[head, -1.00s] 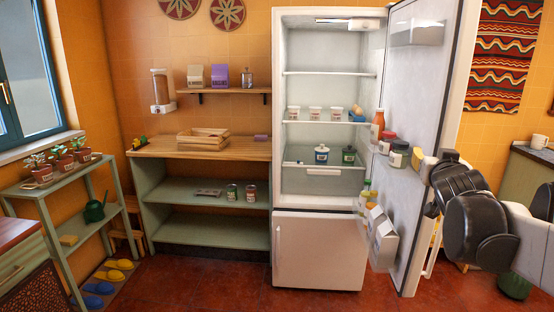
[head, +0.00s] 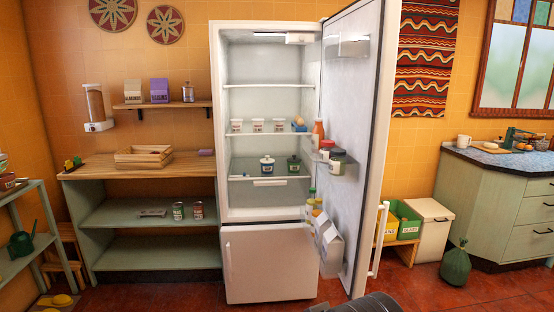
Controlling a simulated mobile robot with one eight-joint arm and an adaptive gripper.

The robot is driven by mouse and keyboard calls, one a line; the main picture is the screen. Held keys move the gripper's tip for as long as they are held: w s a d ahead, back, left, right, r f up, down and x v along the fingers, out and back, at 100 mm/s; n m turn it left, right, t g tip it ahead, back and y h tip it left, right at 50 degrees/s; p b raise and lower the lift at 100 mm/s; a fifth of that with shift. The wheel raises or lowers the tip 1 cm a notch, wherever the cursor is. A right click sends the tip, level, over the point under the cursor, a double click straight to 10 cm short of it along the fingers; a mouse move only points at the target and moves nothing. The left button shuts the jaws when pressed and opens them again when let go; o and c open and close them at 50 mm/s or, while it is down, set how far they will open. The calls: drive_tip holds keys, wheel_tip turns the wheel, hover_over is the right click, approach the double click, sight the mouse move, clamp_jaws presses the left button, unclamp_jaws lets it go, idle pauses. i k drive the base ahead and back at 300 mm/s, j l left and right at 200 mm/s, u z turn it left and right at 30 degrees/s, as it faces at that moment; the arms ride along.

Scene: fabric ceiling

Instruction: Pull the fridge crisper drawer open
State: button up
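The fridge (head: 268,264) stands with its tall upper door (head: 364,120) swung open to the right. The crisper drawer (head: 245,197) is a pale, see-through bin at the bottom of the upper compartment, with a white handle strip (head: 270,183) along its upper front. It looks pushed in. A white-and-blue jar (head: 267,166) and a green jar (head: 293,165) stand just above it. My gripper cannot be made out; only a dark part of my arm shows at the bottom edge, well below and right of the drawer.
Door shelves hold bottles, jars and a white carton (head: 330,250), close to the drawer's right side. The lower fridge door is shut. A wooden-topped shelf unit (head: 140,170) stands left. Yellow and green bins (head: 408,220) stand right. Some red floor is clear in front.

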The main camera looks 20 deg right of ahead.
sight(279, 182)
drive_tip(key=l+u, duration=0.5)
drive_tip(key=l, duration=3.15)
drive_tip(key=j+z, duration=0.45)
drive_tip(key=j, duration=1.45)
drive_tip(key=i+j, duration=0.2)
drive_tip(key=i, duration=0.25)
drive_tip(key=i+j+u, duration=0.1)
drive_tip(key=i, duration=0.3)
drive_tip(key=i+l+u, duration=0.1)
drive_tip(key=i, duration=0.35)
